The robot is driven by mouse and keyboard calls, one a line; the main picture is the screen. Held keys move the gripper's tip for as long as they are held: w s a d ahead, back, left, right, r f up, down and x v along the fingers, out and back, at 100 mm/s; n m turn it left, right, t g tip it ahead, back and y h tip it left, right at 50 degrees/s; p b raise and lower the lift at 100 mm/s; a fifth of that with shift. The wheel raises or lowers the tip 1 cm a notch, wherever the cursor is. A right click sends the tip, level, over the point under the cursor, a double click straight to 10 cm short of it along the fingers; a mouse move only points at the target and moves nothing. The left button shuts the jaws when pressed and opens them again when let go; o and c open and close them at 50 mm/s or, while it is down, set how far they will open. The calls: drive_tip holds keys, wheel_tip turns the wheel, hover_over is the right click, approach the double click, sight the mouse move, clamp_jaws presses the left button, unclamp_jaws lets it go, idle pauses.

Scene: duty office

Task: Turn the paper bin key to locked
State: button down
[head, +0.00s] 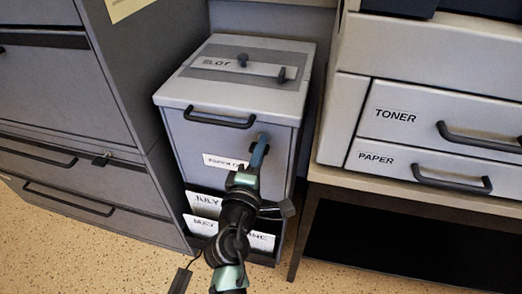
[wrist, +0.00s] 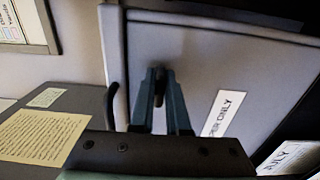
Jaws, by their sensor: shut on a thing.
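The paper bin (head: 285,155) is a grey cabinet with a black front handle (head: 220,118) and a "PAPER ONLY" label, part of which is covered in the head view. My gripper (head: 261,140) reaches up to the bin's front, right of the handle and label. In the wrist view my gripper (wrist: 161,85) has its two fingers shut on a small dark key (wrist: 159,84) at the front panel. The key is hidden behind my fingers in the head view. I see no lock marking, so I cannot tell its turned position.
A grey drawer cabinet (head: 70,95) stands close on the left. On the right a shelf carries drawers marked "TONER" (head: 395,115) and "PAPER" (head: 375,158). Cards marked "JULY" (head: 205,201) and "MAY" (head: 203,224) sit in a rack low on the bin.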

drive_tip(key=shift+f, duration=0.1)
idle(0.4)
drive_tip(key=c, duration=0.9)
unclamp_jaws()
drive_tip(key=shift+s, duration=0.1)
drive_tip(key=v, duration=1.3)
drive_tip(key=shift+p, duration=0.35)
